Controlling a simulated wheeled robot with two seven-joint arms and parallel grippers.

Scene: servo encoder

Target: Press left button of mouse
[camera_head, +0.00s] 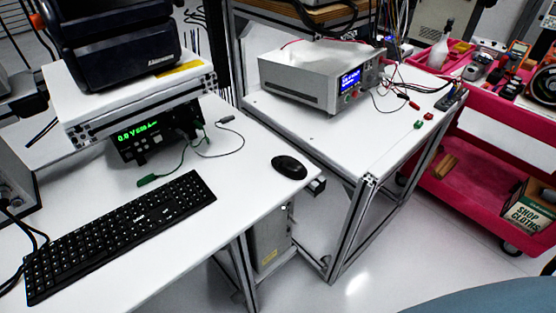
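A black computer mouse (289,167) lies on the white desk (240,180), close to the desk's right edge. Its individual buttons are too small and dark to tell apart. Neither of my grippers is in the head view, and nothing touches the mouse.
A black keyboard (120,232) lies left of the mouse. Behind it, a power supply (155,138) with green digits has leads on the desk. A second white table (340,125) holds a grey instrument (312,78). A pink cart (490,150) stands at right. The desk around the mouse is clear.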

